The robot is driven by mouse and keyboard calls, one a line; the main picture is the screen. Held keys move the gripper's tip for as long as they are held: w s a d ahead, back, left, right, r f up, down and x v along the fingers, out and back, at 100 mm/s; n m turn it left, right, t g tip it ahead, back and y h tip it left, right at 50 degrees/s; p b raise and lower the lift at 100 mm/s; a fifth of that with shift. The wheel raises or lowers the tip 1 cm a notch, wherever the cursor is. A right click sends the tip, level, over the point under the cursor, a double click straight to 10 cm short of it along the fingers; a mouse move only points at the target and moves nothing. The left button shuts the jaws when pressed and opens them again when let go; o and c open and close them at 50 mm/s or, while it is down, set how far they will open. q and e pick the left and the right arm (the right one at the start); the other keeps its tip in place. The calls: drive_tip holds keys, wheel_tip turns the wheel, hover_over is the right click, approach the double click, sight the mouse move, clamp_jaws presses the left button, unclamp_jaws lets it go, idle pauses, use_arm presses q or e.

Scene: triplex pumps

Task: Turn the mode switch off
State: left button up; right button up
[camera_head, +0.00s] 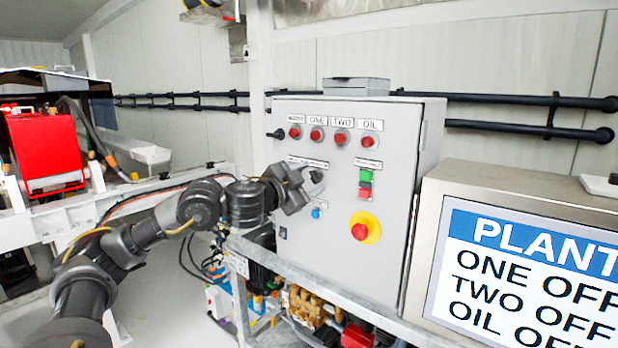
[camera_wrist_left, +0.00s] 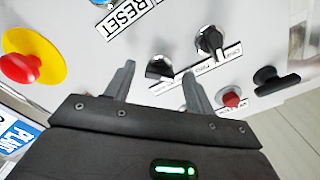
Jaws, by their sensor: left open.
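A grey control cabinet (camera_head: 290,235) carries two black rotary knobs side by side. One knob (camera_wrist_left: 160,67) shows between the fingertips in the left wrist view; it also shows beside the gripper in the head view (camera_head: 316,176). The second knob (camera_wrist_left: 210,42) sits next to it in the wrist view and is hidden by my gripper in the head view. Their labels are too small to read, so I cannot tell which is the mode switch. My left gripper (camera_wrist_left: 158,71) is open, its fingers on either side of the first knob; contact is unclear. It also shows in the head view (camera_head: 303,183).
Near the knobs are a red emergency stop (camera_head: 360,231) on a yellow disc, green and red buttons (camera_head: 365,184), a blue button (camera_head: 316,214), red lamps (camera_head: 340,137) and a black handle (camera_head: 276,133). A plant status screen (camera_head: 520,280) stands at right. A metal rail (camera_head: 300,285) runs below the cabinet.

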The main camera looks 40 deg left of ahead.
use_arm(q)
drive_tip(key=shift+w, duration=0.2)
drive_tip(key=shift+c, duration=0.3)
drive_tip(key=c, duration=0.9)
drive_tip(key=shift+m, duration=0.6)
drive_tip(key=shift+m+b, duration=0.35)
drive_tip(key=shift+m, duration=0.75)
drive_tip(key=m+b, duration=0.1)
drive_tip(key=m, duration=0.4)
drive_tip(key=shift+m, duration=0.3)
